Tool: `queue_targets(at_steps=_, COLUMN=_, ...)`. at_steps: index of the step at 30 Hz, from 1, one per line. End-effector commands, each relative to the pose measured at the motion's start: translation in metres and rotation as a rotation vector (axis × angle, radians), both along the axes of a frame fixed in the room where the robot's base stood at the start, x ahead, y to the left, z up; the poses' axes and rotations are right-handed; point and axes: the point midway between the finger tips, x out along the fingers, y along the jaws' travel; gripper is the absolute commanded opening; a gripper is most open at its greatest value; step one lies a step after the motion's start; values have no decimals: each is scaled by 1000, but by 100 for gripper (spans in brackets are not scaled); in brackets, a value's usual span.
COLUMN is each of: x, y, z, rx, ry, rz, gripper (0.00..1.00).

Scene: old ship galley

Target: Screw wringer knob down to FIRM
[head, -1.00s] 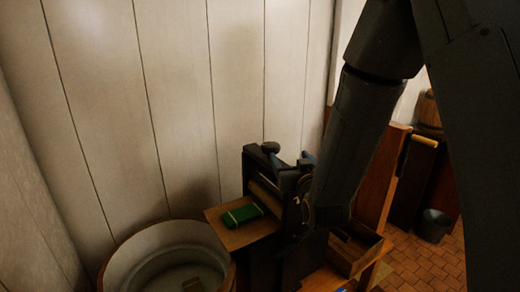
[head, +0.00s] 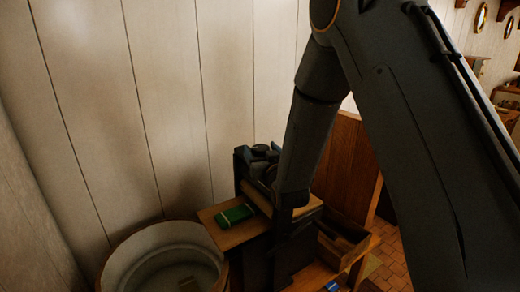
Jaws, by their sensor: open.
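The wringer (head: 240,178) stands on the bench at the right of the wooden tub, its dark frame and pale roller partly covered by my arm. A dark round knob (head: 261,149) shows at its top; its threads and any FIRM mark are too small to make out. My gripper (head: 268,156) is open and mostly hidden among the dark wringer parts and behind my arm. A small blue-grey piece close to the right of the knob looks like part of it. I cannot tell whether the fingers are around the knob or beside it, or touching it.
A green block (head: 235,214) lies on the wringer's wooden board (head: 243,234). The round tub (head: 120,262) is at lower left. An open wooden box (head: 345,243) and a small blue item (head: 331,286) are at the right. A plank wall (head: 165,100) stands close behind.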

Motion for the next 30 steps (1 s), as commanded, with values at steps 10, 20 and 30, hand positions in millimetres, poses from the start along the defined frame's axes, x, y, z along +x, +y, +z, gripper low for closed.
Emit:
queue_targets(at_steps=10, x=0, y=0, z=0, rx=0, ry=0, rz=0, gripper=34)
queue_targets(at_steps=20, x=-1, y=3, z=-1, rx=-1, ry=0, rz=-24, gripper=27)
queue_targets(at_steps=30, x=-1, y=4, z=-1, rx=2, ry=-2, rz=-223, gripper=27)
